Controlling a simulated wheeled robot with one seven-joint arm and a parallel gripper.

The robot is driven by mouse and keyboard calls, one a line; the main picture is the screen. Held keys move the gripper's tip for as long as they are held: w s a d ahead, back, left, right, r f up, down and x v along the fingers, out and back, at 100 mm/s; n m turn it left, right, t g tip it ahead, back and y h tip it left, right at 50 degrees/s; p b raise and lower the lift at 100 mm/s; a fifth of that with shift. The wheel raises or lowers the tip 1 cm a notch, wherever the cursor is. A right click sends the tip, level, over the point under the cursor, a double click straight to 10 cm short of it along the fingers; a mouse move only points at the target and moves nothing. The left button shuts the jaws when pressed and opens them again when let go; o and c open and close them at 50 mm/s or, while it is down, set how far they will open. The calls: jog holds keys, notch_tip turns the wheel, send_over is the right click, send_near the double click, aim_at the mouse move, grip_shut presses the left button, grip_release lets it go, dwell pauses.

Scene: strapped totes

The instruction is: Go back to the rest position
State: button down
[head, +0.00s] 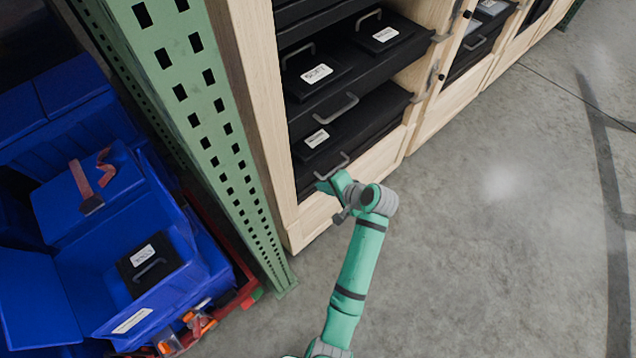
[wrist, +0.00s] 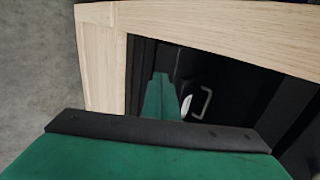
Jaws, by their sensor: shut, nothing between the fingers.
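My gripper (head: 322,187) is at the end of my green arm, at the lower front of the wooden cabinet (head: 262,110). In the head view it is small and partly hidden by my wrist, close to the lowest drawer handle (head: 333,167); I cannot tell whether it touches it. In the wrist view the green fingers (wrist: 160,97) look shut and empty. They point into the dark opening of the cabinet frame (wrist: 103,60), beside a grey handle (wrist: 204,103) and a white label.
Black drawers with labelled black boxes (head: 318,74) fill the cabinet. A green perforated post (head: 205,110) stands left of it. Left of the post are blue totes (head: 125,215), one holding a black labelled box (head: 150,265). The concrete floor (head: 500,230) on the right is clear.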

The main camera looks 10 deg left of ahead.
jog(key=v, duration=0.6)
jog(key=shift+d, duration=0.25)
jog(key=shift+f, duration=0.1)
jog(key=s+d+f+t+h, duration=0.25)
jog(key=s+f, duration=0.25)
jog(key=s, duration=0.4)
jog(key=s+d+f+t+h, duration=0.1)
jog(key=s+f+t+h, duration=0.25)
jog(key=s, duration=0.55)
jog(key=s+d+r+n+t+h, duration=0.1)
jog(key=s+r+n+t, duration=0.3)
jog(key=s+r, duration=1.2)
jog(key=s+n, duration=0.2)
jog(key=n, duration=0.1)
jog(key=shift+h, duration=0.4)
